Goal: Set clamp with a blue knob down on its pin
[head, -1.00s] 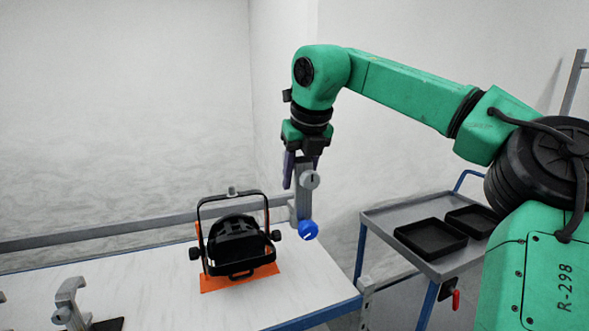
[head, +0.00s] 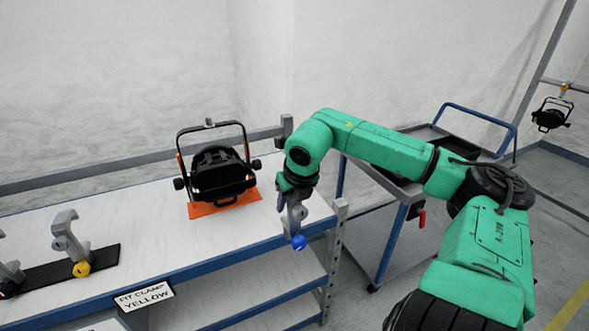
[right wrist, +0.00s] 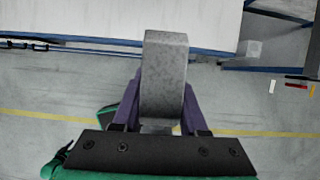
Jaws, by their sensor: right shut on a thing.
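The clamp with a blue knob (head: 298,242) hangs below my right gripper (head: 296,196), which is shut on its grey body. In the right wrist view the grey clamp body (right wrist: 165,75) sits between the two purple fingers. The clamp is in the air by the front right corner of the bench, apart from the lamp. The par can (head: 217,172), black with a yoke, stands on an orange mat (head: 222,204) on the bench. A small pin (head: 209,123) shows on top of its yoke. My left gripper is not in view.
A clamp with a yellow knob (head: 80,268) and another grey clamp stand on a black strip (head: 105,257) at left. A sign on the bench edge (head: 145,296) reads "FIT CLAMP YELLOW". A grey trolley (head: 375,178) stands right of the bench. Another lamp (head: 550,116) hangs far right.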

